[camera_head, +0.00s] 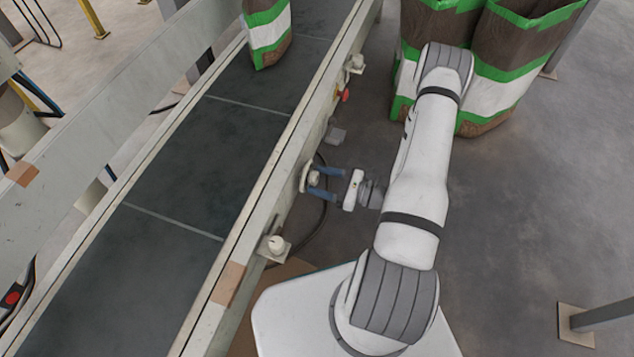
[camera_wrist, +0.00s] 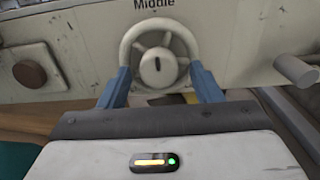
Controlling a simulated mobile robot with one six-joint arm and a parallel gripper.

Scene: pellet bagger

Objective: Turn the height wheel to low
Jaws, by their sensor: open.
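The height wheel (camera_wrist: 138,31) is a cream spoked handwheel with a round hub on the side of the conveyor frame. The word "Middle" stands above it at the top edge of the wrist view. In the head view the wheel (camera_head: 306,178) is small and partly covered by my fingers. My gripper (camera_wrist: 160,70) is open, with one blue finger at the left and one at the right of the wheel's rim. I cannot tell whether the fingers touch the rim. In the head view my gripper (camera_head: 317,182) points left at the wheel.
A brown round knob (camera_wrist: 29,74) is left of the wheel and a grey cylinder (camera_wrist: 296,70) right of it. The dark conveyor belt (camera_head: 190,165) carries a green-and-white bag (camera_head: 268,30). More bags (camera_head: 505,70) stand on the floor behind my arm.

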